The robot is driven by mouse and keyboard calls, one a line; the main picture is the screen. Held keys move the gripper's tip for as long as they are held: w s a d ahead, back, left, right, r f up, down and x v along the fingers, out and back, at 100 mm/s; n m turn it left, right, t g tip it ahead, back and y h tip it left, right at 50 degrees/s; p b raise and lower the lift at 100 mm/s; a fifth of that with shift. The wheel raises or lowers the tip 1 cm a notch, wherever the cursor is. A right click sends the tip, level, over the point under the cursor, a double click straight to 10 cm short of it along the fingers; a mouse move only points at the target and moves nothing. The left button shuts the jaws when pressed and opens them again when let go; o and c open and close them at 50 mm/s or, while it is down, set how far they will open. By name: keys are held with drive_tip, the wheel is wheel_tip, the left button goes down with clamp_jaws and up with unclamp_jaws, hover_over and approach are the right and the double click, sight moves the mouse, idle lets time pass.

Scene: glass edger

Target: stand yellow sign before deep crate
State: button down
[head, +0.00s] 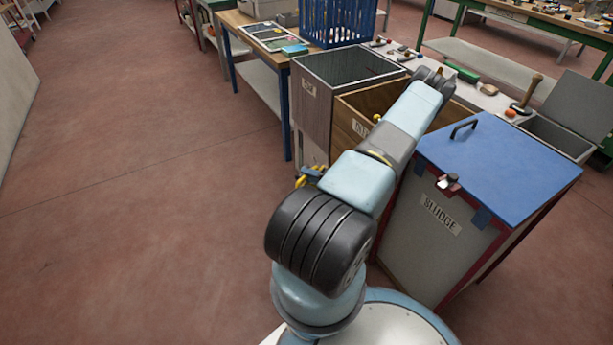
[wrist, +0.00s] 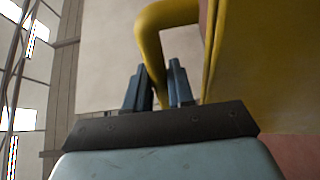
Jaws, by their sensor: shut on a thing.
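In the wrist view my gripper (wrist: 157,82) has its two dark fingers closed on the curved yellow bar of the yellow sign (wrist: 165,14). The sign's broad yellow face (wrist: 265,60) fills the right side of that view. In the head view my arm covers the gripper. Small yellow parts (head: 306,177) show beside the arm; I cannot tell whether they belong to the sign. A blue slatted crate (head: 340,20) with tall walls stands on a wooden table at the back. I cannot tell whether it is the deep crate.
An open grey bin (head: 313,110), an open wooden bin (head: 350,118) and a blue-lidded bin marked SLUDGE (head: 500,155) stand in a row, partly behind my arm. A wooden-topped table (head: 232,20) stands beyond them. The red floor (head: 130,200) at left is clear.

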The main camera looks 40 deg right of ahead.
drive_tip(key=c, duration=0.9)
unclamp_jaws()
drive_tip(key=shift+s, duration=0.15)
